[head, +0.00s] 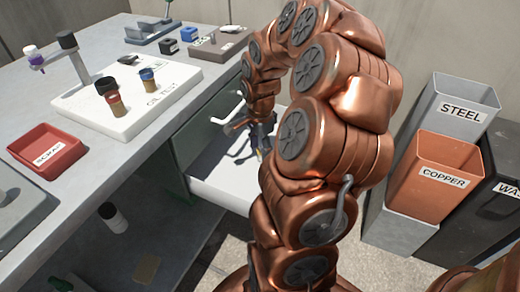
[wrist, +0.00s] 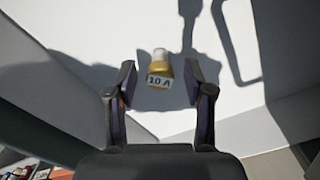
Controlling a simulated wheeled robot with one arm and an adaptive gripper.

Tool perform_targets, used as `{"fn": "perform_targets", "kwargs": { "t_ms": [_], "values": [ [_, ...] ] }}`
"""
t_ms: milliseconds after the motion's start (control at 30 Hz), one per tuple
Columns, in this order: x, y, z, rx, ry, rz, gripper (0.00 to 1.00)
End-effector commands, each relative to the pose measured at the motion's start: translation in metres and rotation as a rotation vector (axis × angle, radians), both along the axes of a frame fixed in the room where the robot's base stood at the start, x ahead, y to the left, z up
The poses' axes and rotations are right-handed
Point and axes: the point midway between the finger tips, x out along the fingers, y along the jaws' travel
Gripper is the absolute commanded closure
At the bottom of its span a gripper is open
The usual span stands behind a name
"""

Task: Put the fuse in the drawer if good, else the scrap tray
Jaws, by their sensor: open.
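A fuse (wrist: 160,68) with a brass-coloured body, a pale end and a white "10 A" label shows in the wrist view against a white surface, apparently the drawer floor. My gripper (wrist: 160,78) is open, one finger on each side of the fuse, with gaps between. In the head view my gripper (head: 260,136) is over the pulled-out drawer (head: 222,192), partly hidden by my arm. The drawer is white inside and sits under the bench. The red scrap tray (head: 46,168), with a white label, lies on the bench at left.
Steel (head: 455,100), copper (head: 436,165) and dark waste (head: 500,190) bins stand at right. Bare floor lies between bench and bins.

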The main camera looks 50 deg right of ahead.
Motion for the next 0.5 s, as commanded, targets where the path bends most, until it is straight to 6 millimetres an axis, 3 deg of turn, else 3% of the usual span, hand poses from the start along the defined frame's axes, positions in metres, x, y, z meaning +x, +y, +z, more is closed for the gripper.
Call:
{"fn": "perform_targets", "kwargs": {
  "t_ms": [200, 500],
  "values": [
    [0.001, -0.001, 0.045, -0.003, -0.004, -0.001, 0.48],
    [0.001, -0.001, 0.094, -0.004, -0.005, -0.001, 0.48]
  ]
}}
